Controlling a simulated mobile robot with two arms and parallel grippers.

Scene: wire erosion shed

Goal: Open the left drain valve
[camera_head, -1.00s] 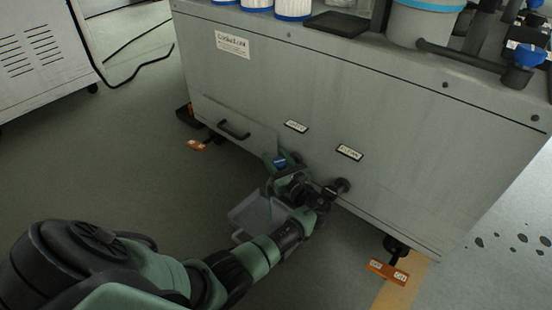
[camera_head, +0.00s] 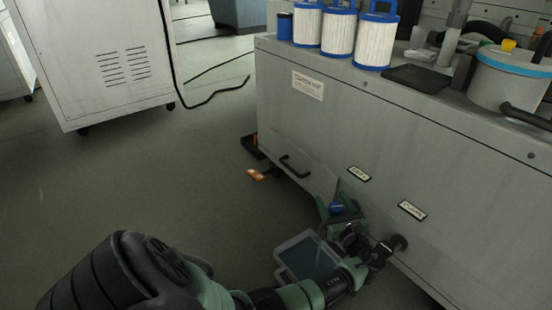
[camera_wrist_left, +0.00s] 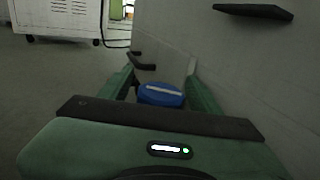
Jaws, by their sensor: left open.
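The left drain valve's blue handle (camera_head: 336,209) is low on the front of the grey tank (camera_head: 330,115), below the left label plate (camera_head: 359,174). In the left wrist view the blue handle (camera_wrist_left: 161,95) has a pale stripe across its top. My left gripper (camera_head: 339,204) is open, with one green finger on each side of the handle. The wrist view shows the gripper (camera_wrist_left: 161,88) with the handle between its fingers; I cannot tell if they touch it. The valve body is hidden. My right gripper is not in view.
A grey see-through bin (camera_head: 296,243) stands on the floor below the valve; its contents are unclear. A black fitting (camera_head: 398,242) sticks out to the right, under another label (camera_head: 412,211). A drawer handle (camera_head: 294,167) is to the left.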

